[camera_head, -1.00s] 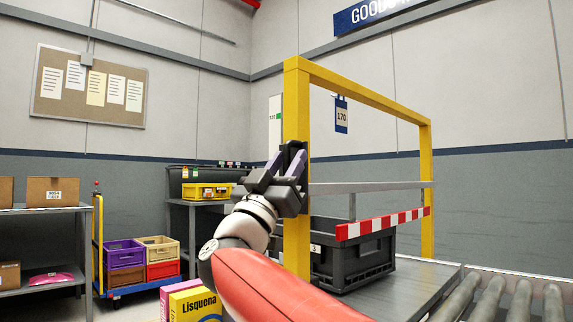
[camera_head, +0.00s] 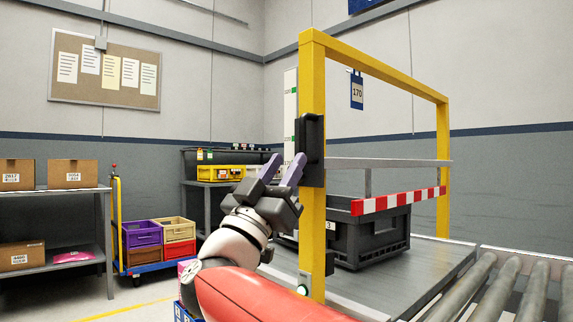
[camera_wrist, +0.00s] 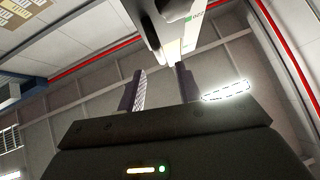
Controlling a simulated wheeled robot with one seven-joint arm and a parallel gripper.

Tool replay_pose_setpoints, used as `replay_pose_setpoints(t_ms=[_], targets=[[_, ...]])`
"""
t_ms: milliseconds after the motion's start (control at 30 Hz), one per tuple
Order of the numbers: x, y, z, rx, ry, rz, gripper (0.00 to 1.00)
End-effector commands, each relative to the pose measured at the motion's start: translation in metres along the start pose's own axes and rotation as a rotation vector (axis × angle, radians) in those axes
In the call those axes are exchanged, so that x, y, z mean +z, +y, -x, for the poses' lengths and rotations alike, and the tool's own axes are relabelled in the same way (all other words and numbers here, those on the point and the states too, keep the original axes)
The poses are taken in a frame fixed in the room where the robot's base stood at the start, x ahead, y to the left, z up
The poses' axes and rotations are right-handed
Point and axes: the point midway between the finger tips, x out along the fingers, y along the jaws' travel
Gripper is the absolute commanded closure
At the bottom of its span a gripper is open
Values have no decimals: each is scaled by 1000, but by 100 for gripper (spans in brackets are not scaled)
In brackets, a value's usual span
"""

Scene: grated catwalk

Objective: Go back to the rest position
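My gripper (camera_head: 283,168) is in the head view, raised in front of the yellow frame's near post, its two purple-grey fingers pointing up. The fingers stand apart with nothing between them. In the wrist view my gripper (camera_wrist: 160,88) also shows both fingers spread and empty, with the wall and ceiling beyond. The yellow frame (camera_head: 312,230) stands just right of my gripper, with a black box (camera_head: 311,145) on its post close to the fingertips. I cannot tell whether they touch.
A dark grey crate (camera_head: 370,240) sits under the frame, behind a red-white striped bar (camera_head: 395,201). Rollers (camera_head: 490,290) lie at right. A trolley of coloured crates (camera_head: 150,262), a shelf with cartons (camera_head: 60,215) and a yellow tray (camera_head: 220,173) stand at left.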

Motion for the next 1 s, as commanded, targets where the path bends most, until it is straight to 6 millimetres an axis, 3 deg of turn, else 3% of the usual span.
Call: replay_pose_setpoints(t_ms=[367, 533, 633, 767, 833, 1000], targets=[[1, -1, -3, -52, 8, -13, 66], [12, -6, -3, -286, 2, -59, 66], [31, -7, 9, -467, -58, -79, 66], [72, 3, 42, -697, -228, -83, 66], [101, 16, 70, -802, -364, -76, 66], [176, 73, 152, -942, -784, -37, 66]])
